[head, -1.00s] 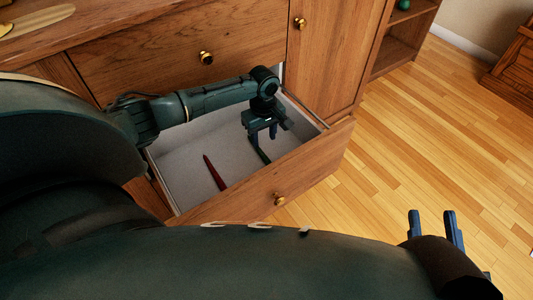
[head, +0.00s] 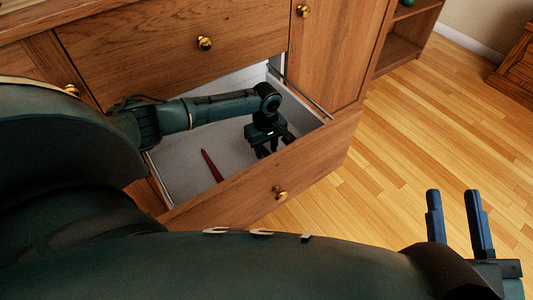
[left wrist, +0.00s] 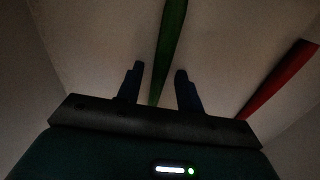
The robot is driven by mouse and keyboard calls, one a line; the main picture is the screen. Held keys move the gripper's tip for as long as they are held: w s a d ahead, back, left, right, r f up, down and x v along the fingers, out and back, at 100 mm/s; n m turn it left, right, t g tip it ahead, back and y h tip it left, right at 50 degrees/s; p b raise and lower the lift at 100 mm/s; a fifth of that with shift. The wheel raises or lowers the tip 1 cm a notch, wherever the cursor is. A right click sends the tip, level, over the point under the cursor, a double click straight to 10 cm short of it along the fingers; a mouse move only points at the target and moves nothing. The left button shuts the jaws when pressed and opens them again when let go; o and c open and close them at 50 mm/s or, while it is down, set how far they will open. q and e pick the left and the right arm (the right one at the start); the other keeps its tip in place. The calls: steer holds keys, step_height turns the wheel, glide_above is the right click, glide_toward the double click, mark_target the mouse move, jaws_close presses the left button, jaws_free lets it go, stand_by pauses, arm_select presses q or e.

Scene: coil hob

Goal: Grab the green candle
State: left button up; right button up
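The green candle (left wrist: 170,42) lies in the open drawer and runs between the fingers of my left gripper (left wrist: 158,75) in the left wrist view. The fingers stand apart, one on each side, with a gap to the candle. In the head view my left gripper (head: 270,150) is down inside the drawer, and it and the drawer front hide the green candle. A red candle (head: 212,165) lies on the drawer floor to the left; it also shows in the left wrist view (left wrist: 281,78). My right gripper (head: 454,200) is open and empty over the wooden floor.
The open drawer's front panel (head: 310,160) stands close in front of my left gripper. A closed drawer with a brass knob (head: 205,43) is above. The wooden floor (head: 420,130) at the right is clear.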

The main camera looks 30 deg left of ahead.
arm_select(q)
jaws_close()
steer(key=shift+r, duration=0.1)
